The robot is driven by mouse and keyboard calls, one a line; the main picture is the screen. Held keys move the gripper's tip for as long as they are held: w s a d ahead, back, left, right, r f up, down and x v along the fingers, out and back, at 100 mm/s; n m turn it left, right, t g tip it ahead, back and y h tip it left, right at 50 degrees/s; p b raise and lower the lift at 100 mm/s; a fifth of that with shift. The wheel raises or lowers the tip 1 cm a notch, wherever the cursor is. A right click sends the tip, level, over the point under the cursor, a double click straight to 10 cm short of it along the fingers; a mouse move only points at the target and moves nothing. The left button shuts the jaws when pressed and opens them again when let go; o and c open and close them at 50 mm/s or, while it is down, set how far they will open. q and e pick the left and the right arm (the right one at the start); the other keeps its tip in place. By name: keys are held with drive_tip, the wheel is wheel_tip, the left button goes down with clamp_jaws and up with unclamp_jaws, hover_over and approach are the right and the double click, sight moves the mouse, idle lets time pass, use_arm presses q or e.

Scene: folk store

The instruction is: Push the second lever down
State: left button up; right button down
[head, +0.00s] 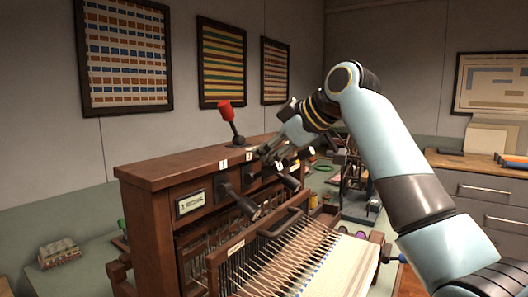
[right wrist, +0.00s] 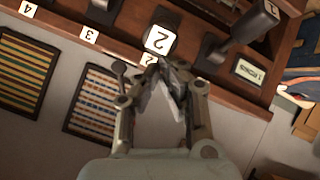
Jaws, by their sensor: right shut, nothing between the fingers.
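The wooden loom (head: 160,172) stands at the centre of the head view, with white number tags along its top rail. My right gripper (head: 269,153) is above that rail near tag 2, pointing down, its fingers together and empty. In the right wrist view the second lever (right wrist: 163,36) shows its end face marked 2 just beyond my fingertips (right wrist: 168,72); I cannot tell whether they touch it. The first lever (head: 239,202) sticks out from the front to its left, dark and angled downward; it also shows in the right wrist view (right wrist: 238,38). My left gripper is not in view.
Warp threads (head: 290,255) spread in front of the loom. More number tags, such as tag 3 (right wrist: 90,34), continue along the rail. A drawer cabinet (head: 485,190) stands at the right.

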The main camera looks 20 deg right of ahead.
sight(268, 174)
drive_tip(key=f+t+y+b, duration=0.1)
drive_tip(key=b, duration=0.2)
drive_tip(key=s+d+f+t+b, duration=0.1)
drive_tip(key=f+b, duration=0.1)
drive_tip(key=b, duration=0.1)
drive_tip(key=s+f+t+y+b, duration=0.1)
drive_tip(key=t+b, duration=0.1)
drive_tip(key=b, duration=0.2)
drive_tip(key=shift+d+f+y, duration=0.25)
drive_tip(key=shift+d+y, duration=0.05)
drive_tip(key=shift+d, duration=0.05)
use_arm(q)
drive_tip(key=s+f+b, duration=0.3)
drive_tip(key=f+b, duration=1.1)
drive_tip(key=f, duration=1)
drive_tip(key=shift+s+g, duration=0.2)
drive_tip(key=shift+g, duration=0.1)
use_arm(e)
drive_tip(key=shift+s+d+f+m+t+y, duration=0.15)
drive_tip(key=shift+s+f+m+t+y, duration=0.1)
drive_tip(key=shift+f+t+y, duration=0.6)
drive_tip(key=shift+s+d+f+m+t+y, duration=0.1)
drive_tip(key=shift+s+f+m+t+y, duration=0.1)
drive_tip(key=shift+f+t+y, duration=0.6)
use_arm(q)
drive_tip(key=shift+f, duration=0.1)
use_arm(e)
drive_tip(key=shift+t+h, duration=0.25)
drive_tip(key=shift+t, duration=0.1)
drive_tip(key=shift+r, duration=0.1)
